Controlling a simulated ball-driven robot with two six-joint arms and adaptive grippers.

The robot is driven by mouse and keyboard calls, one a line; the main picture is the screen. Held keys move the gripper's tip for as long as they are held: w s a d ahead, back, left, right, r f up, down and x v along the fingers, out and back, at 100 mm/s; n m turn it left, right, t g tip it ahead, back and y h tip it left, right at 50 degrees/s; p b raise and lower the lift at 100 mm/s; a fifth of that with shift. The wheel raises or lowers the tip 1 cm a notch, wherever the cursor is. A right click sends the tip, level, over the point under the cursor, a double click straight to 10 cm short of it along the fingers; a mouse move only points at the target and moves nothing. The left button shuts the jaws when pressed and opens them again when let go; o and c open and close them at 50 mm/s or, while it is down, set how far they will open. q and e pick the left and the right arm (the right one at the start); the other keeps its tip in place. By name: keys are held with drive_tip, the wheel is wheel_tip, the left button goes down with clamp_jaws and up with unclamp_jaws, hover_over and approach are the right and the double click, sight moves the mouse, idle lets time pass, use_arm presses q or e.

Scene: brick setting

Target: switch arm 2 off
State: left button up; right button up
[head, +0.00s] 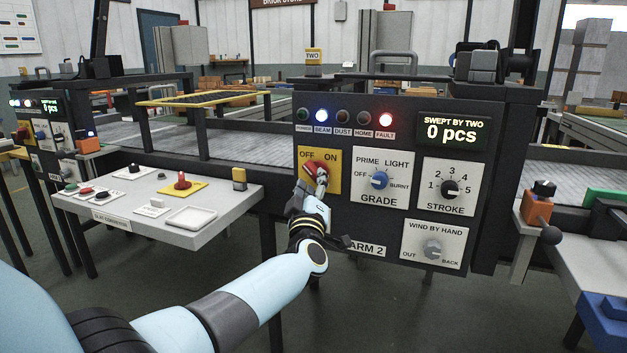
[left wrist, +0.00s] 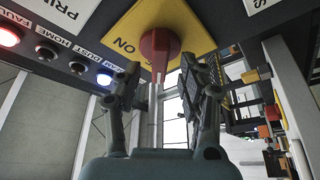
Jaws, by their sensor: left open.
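The ARM 2 panel (head: 390,225) carries a yellow plate (head: 333,156) marked OFF on the left and ON on the right. Its red rotary switch (head: 310,168) is partly hidden by my left gripper (head: 318,184) in the head view; I cannot tell its exact setting. In the left wrist view the red switch (left wrist: 160,44) is just ahead of my left gripper (left wrist: 160,80), in line with the gap between the open fingers. The ON label (left wrist: 124,45) shows beside it. I cannot tell whether the fingers touch it. My right gripper is not in view.
Right of the switch are the GRADE knob (head: 379,180), the STROKE knob (head: 449,188) and the WIND BY HAND knob (head: 432,249). The beam lamp (head: 321,115) and the fault lamp (head: 386,120) are lit. The display (head: 452,132) reads 0 pcs. A desk (head: 222,224) stands left.

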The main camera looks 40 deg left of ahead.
use_arm(q)
drive_tip(key=v, duration=1)
drive_tip(key=s+d+f+m+g+h, duration=0.1)
drive_tip(key=s+f+m+g+h, duration=0.2)
drive_tip(key=s+f, duration=0.7)
drive_tip(key=s+d+f+m+g+h, duration=0.2)
drive_tip(key=s+f+m, duration=0.3)
drive_tip(key=f, duration=0.8)
drive_tip(key=s+d+f+m+g+h, duration=0.1)
drive_tip(key=s+f+m+g+h, duration=0.15)
drive_tip(key=s+f, duration=0.75)
drive_tip(key=s+f+m+g+h, duration=0.1)
drive_tip(key=s+f+g, duration=0.4)
drive_tip(key=s, duration=1)
drive_tip(key=s+f+m+g+h, duration=0.1)
drive_tip(key=s+f+m+g, duration=0.3)
drive_tip(key=s+f, duration=0.7)
drive_tip(key=s+g, duration=0.1)
drive_tip(key=s, duration=0.3)
drive_tip(key=shift+d, duration=0.2)
